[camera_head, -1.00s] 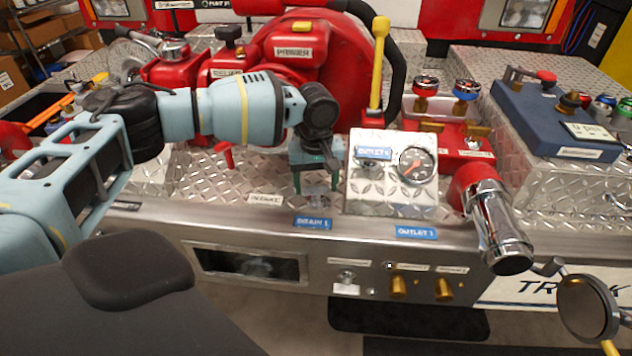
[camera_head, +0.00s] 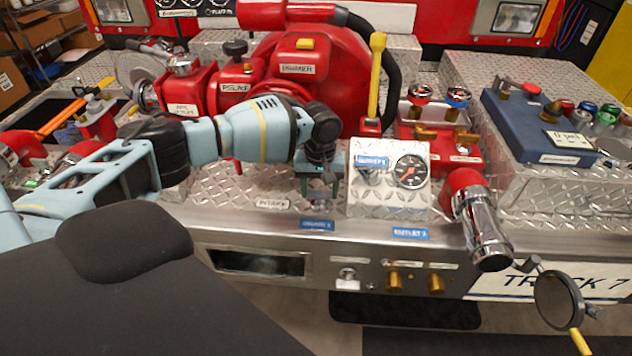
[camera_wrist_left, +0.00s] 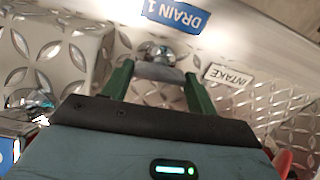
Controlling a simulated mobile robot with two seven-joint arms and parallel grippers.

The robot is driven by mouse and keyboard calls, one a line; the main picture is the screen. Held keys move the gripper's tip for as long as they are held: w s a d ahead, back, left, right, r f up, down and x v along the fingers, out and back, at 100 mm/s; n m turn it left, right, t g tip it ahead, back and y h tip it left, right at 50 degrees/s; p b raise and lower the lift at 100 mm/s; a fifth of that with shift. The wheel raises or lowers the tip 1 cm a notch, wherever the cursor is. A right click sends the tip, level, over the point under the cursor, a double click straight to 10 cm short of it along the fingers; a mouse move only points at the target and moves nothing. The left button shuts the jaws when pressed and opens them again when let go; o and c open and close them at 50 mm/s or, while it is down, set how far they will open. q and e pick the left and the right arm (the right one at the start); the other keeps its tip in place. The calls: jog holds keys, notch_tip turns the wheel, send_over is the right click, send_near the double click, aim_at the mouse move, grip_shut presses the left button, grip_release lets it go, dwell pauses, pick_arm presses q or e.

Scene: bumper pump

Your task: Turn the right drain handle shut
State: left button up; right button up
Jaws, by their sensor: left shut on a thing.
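My left gripper (camera_head: 318,192) points down at the deck edge just behind the blue "DRAIN 1" label (camera_head: 317,225). In the left wrist view its green fingers (camera_wrist_left: 160,82) stand on either side of a small silver drain handle (camera_wrist_left: 158,68), closed on it. The handle sits on a round silver base beside the "DRAIN 1" label (camera_wrist_left: 177,14). In the head view the gripper mostly hides the handle, so its exact angle is unclear there. My right gripper is not in view.
A gauge box (camera_head: 388,190) stands close to the right of the gripper. A chrome outlet pipe (camera_head: 482,230) sticks out farther right. The red pump (camera_head: 300,75) rises behind. Brass knobs (camera_head: 394,280) sit on the front panel below.

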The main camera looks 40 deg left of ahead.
pick_arm(q)
jog(key=shift+r+m, duration=0.1)
jog(key=shift+m, duration=0.3)
jog(key=o, duration=1)
